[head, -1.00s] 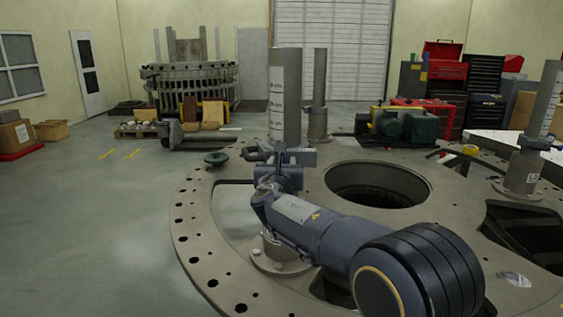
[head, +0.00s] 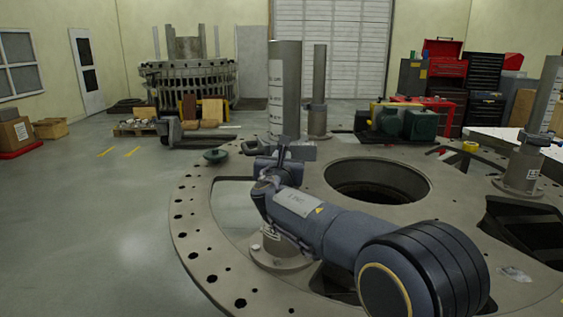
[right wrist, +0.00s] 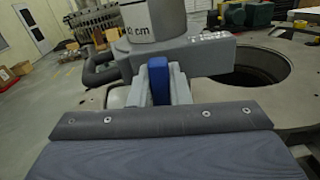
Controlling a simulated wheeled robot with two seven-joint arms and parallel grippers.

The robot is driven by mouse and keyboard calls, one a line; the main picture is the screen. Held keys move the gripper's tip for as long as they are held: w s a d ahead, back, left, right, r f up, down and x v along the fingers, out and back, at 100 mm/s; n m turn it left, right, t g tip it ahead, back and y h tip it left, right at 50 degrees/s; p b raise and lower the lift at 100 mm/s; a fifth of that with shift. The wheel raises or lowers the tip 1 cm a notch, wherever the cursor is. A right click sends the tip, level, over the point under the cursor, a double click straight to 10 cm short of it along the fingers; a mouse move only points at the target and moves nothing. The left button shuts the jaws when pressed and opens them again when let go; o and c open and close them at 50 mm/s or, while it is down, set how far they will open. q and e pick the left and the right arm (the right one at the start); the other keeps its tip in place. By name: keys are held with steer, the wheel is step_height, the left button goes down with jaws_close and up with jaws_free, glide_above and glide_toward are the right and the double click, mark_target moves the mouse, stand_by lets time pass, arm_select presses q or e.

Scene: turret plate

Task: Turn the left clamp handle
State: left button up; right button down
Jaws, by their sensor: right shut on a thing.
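The left clamp sits low on the thick grey post (head: 285,75). The bar's right end (head: 303,151) shows beside my gripper in the head view. My right gripper (right wrist: 157,77) is shut on this bar, with a blue piece between its pale fingers. The exact contact is partly hidden. My left gripper is in neither view.
The round turret plate (head: 188,235) has a large central hole (head: 376,182) right of my arm. A thinner post (head: 319,85) stands behind, and another post (head: 528,150) stands at the right.

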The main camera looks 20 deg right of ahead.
steer(key=m+b, duration=1)
steer(key=b, duration=0.1)
steer(key=shift+s+d+f+m, duration=0.1)
steer(key=shift+d+f+m, duration=0.1)
steer(key=shift+f+m, duration=0.15)
steer(key=m+b, duration=0.3)
steer(key=m, duration=0.1)
steer(key=shift+m+b, duration=0.8)
steer(key=shift+m, duration=0.25)
steer(key=shift+r, duration=0.1)
steer(key=c, duration=1.4)
jaws_free()
steer(key=shift+o, duration=0.2)
steer(key=b+v, duration=0.2)
steer(key=v, duration=0.5)
steer(key=shift+s+b, duration=0.35)
steer(key=shift+s, duration=0.05)
